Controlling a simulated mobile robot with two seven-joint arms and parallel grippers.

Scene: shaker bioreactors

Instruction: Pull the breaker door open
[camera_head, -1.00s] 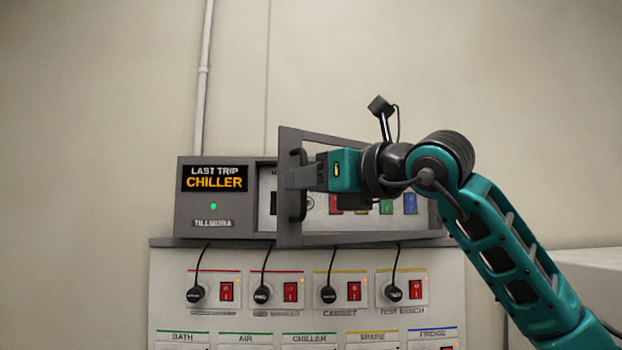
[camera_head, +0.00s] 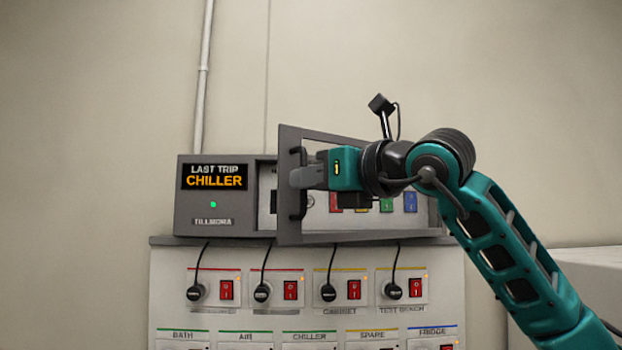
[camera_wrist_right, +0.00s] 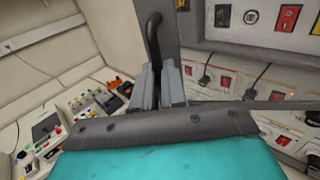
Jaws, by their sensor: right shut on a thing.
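The breaker door (camera_head: 350,239) is a grey frame with a clear middle, standing partly open and swung out from the breaker box (camera_head: 215,210). Its black handle (camera_head: 298,207) is upright on the door's left side. My right gripper (camera_head: 296,178) is shut on that handle. In the right wrist view the fingers (camera_wrist_right: 160,88) close around the lower part of the black handle (camera_wrist_right: 153,38). Coloured breakers (camera_head: 387,204) show behind the door, partly hidden by my arm. My left gripper is not in view.
Below is a white panel (camera_head: 310,259) with red switches and black plugs on cords. A pale surface (camera_head: 590,268) is at the right.

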